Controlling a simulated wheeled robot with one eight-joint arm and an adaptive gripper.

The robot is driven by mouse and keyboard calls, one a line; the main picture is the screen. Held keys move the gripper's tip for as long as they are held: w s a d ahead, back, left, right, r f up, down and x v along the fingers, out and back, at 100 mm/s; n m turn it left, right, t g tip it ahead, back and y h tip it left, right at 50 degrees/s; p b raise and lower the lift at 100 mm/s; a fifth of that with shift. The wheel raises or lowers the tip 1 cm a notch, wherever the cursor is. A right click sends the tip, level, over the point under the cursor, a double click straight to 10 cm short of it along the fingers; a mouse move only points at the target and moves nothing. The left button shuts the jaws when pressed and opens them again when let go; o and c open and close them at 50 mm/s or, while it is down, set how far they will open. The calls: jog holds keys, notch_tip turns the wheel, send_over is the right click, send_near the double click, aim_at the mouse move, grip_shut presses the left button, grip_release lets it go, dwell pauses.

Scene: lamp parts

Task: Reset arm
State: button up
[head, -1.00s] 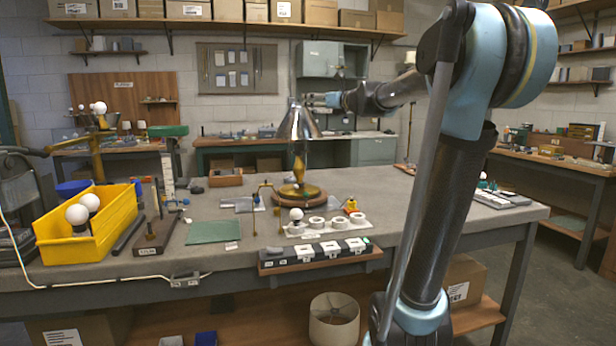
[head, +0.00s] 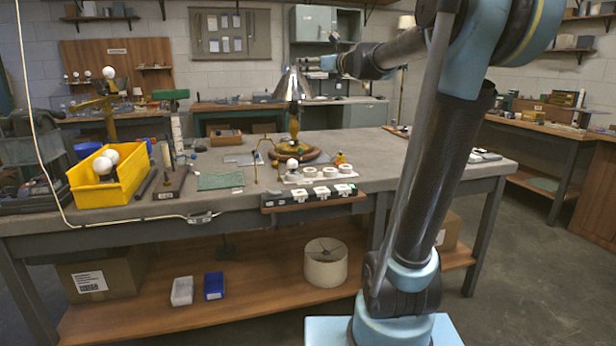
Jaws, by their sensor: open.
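My gripper (head: 309,64) is at the far end of my arm, beside and just right of the top of the lamp's metal shade in the picture. It is small in the view, but its jaws are open and I see nothing held in it. The lamp stands upright on the workbench. Its silver cone shade (head: 292,86) sits over a brass stem, on a round wooden and brass base (head: 296,156). I cannot tell how far the gripper is from the shade in depth.
The workbench (head: 400,160) holds a yellow bin (head: 112,189) with white bulbs at left and a tray of white rings (head: 322,172) near its front edge. A fabric lampshade (head: 325,263) stands on the lower shelf. The bench's right part is mostly clear.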

jog(key=s+d+f+n+g+h, duration=0.25)
jog(key=s+f+n+g, duration=0.45)
jog(key=s+f+n, duration=1.3)
jog(key=s+d+f+n+g+h, duration=0.1)
jog(key=s+d+f+n+h, duration=0.1)
jog(key=s+d+f, duration=0.3)
jog(key=s+d+f+n+g+h, duration=0.2)
jog(key=s+d+f, duration=0.3)
jog(key=s+f, duration=0.4)
jog(key=s+d+f+n+g+h, duration=0.1)
jog(key=s+d+f+n+h, duration=0.2)
jog(key=s+f, duration=0.5)
notch_tip(320, 180, down, 6)
jog(key=shift+d+f+n+g+h, duration=0.3)
jog(key=shift+d+n+h, duration=0.1)
jog(key=shift+d+h, duration=0.55)
jog(key=shift+w+f, duration=0.15)
jog(key=shift+w, duration=0.35)
